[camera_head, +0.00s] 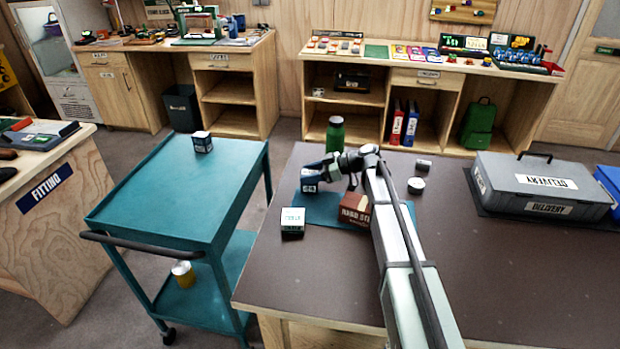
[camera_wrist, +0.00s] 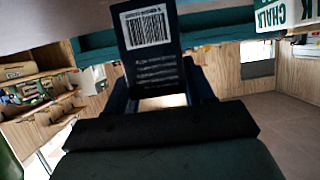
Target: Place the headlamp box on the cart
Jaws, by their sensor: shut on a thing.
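My gripper (camera_head: 328,168) is at the far left part of the dark table, above the teal mat (camera_head: 322,209). It is shut on a small dark navy box (camera_head: 311,181) with a white label, which I take to be the headlamp box. In the wrist view the held box (camera_wrist: 152,42) shows a barcode and small print between my fingers; its name is not readable. I cannot tell whether it clears the mat. The teal cart (camera_head: 185,190) stands left of the table. Another small navy and white box (camera_head: 202,142) sits at the far end of its top.
A chalk box (camera_head: 292,222) stands at the mat's left, a red-brown box (camera_head: 354,209) at its right. A green bottle (camera_head: 335,134) stands behind my gripper. A white round tin (camera_head: 416,185) and grey delivery crate (camera_head: 540,183) are right. The cart's near top is clear; its handle faces front-left.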

